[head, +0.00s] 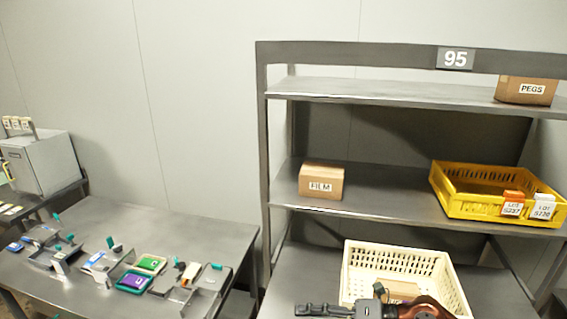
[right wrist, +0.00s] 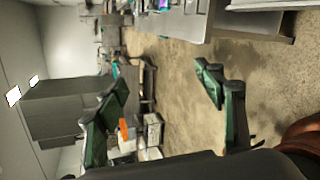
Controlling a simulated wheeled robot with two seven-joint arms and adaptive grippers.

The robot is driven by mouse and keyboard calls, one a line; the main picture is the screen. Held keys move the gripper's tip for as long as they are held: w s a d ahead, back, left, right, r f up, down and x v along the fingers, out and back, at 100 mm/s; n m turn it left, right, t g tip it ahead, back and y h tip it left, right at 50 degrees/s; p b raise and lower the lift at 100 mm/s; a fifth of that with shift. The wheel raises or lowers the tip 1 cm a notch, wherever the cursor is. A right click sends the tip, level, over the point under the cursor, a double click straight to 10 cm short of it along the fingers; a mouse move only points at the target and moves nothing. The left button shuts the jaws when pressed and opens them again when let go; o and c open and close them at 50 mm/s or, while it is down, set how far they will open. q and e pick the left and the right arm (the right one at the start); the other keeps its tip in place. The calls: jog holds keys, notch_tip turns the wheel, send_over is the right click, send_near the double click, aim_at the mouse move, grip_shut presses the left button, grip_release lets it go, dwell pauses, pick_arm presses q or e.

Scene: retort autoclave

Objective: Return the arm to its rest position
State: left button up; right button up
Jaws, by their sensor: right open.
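My right gripper (right wrist: 163,92) is open in the right wrist view. Its two green-padded fingers stand well apart, with nothing between them and bare floor beyond. In the head view my right gripper (head: 312,310) shows at the bottom edge, in front of the cream basket, and its dark wrist and reddish-brown arm link are to its right. The picture edge cuts off part of the arm. My left gripper and arm are in neither view.
A cream basket (head: 452,284) holding a cardboard box (head: 400,287) sits on the rack's lowest visible shelf. Above are a FILM box (head: 321,182), yellow crate (head: 445,187) and PEGS box (head: 526,90). A metal table (head: 195,226) with several small devices stands at left.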

notch_tip(320, 180, up, 7)
jog(key=w+d+m+t+y, duration=0.2)
jog(key=m+t+y, duration=0.2)
jog(key=m+t, duration=0.45)
jog(key=w+d+f+m+t+h, duration=0.25)
jog(key=d+m+t+h, duration=0.45)
jog(key=d+m, duration=0.35)
jog(key=s+d+f+m+g+h, duration=0.3)
jog(key=d+f+m+h, duration=0.4)
jog(key=f, duration=0.5)
jog(key=s+d+f+m+g+h, duration=0.3)
jog(key=d+f+m+h, duration=0.25)
jog(key=d+f, duration=0.45)
jog(key=s+a+f+m+g+y, duration=0.15)
jog(key=s+f+g, duration=0.35)
jog(key=s+f, duration=0.75)
jog(key=s+f+m+g, duration=0.3)
jog(key=s+f+g, duration=0.45)
jog(key=s, duration=0.75)
notch_tip(320, 180, down, 31)
jog(key=s+a, duration=0.2)
jog(key=s+f+n+y, duration=0.1)
jog(key=s+f, duration=1.6)
jog(key=s, duration=0.2)
jog(key=shift+s+d+g, duration=0.15)
jog(key=shift+d+g, duration=0.05)
jog(key=shift+g, duration=0.1)
